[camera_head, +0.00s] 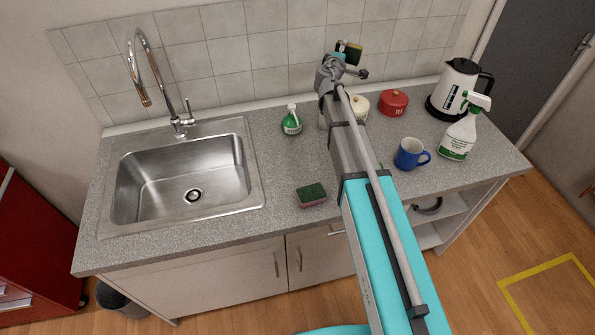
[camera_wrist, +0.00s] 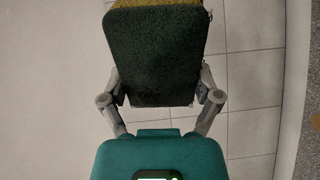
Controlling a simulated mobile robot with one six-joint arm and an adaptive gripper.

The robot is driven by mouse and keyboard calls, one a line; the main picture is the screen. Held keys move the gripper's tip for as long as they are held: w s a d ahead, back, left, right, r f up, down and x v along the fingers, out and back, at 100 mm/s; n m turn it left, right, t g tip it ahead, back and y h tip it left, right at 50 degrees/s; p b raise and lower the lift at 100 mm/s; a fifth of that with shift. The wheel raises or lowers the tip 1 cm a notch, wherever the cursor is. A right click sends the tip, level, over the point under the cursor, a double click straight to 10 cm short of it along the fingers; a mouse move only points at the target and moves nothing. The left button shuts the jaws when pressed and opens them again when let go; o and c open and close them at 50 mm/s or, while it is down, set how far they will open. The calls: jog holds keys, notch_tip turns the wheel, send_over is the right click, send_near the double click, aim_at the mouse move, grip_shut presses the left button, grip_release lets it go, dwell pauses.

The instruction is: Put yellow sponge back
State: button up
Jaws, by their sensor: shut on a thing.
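My gripper (camera_head: 343,48) is raised in front of the wall tiles, well above the back of the counter. It is shut on the yellow sponge (camera_head: 355,54), which has a dark green scouring side. In the wrist view the sponge (camera_wrist: 153,55) sits between the two fingers of my gripper (camera_wrist: 160,88), with its green face towards the camera and a yellow strip along the top. A second sponge, pink with a green top (camera_head: 312,194), lies on the counter near the front edge, right of the sink.
The grey counter (camera_head: 270,215) holds a steel sink (camera_head: 180,180) with a tap, a green soap bottle (camera_head: 291,122), a red pot (camera_head: 394,102), a cream pot (camera_head: 359,105), a blue mug (camera_head: 409,154), a spray bottle (camera_head: 461,135) and a kettle (camera_head: 459,88). My arm hides part of the counter.

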jog(key=s+d+f+m+g+p, duration=0.1)
jog(key=s+d+f+m+g, duration=0.1)
jog(key=s+f+m+g, duration=0.35)
jog(key=s+d+f+m+g+p, duration=0.1)
jog(key=s+d+f+m+g, duration=0.1)
jog(key=s+f+g, duration=0.7)
jog(key=s+a+m+g+y, duration=0.1)
jog(key=s+a+y, duration=0.2)
jog(key=s, duration=0.6)
jog(key=s+a+m+g+y+p, duration=0.1)
jog(key=s+a+y, duration=0.2)
jog(key=s, duration=0.7)
jog(key=shift+a+m, duration=0.35)
jog(key=shift+a, duration=0.55)
jog(key=shift+f, duration=0.1)
jog(key=w+a+f+b, duration=0.5)
jog(key=a+f+b, duration=0.1)
jog(key=w+a+f+b, duration=0.3)
jog(key=shift+w+a, duration=0.3)
jog(key=shift+a, duration=0.1)
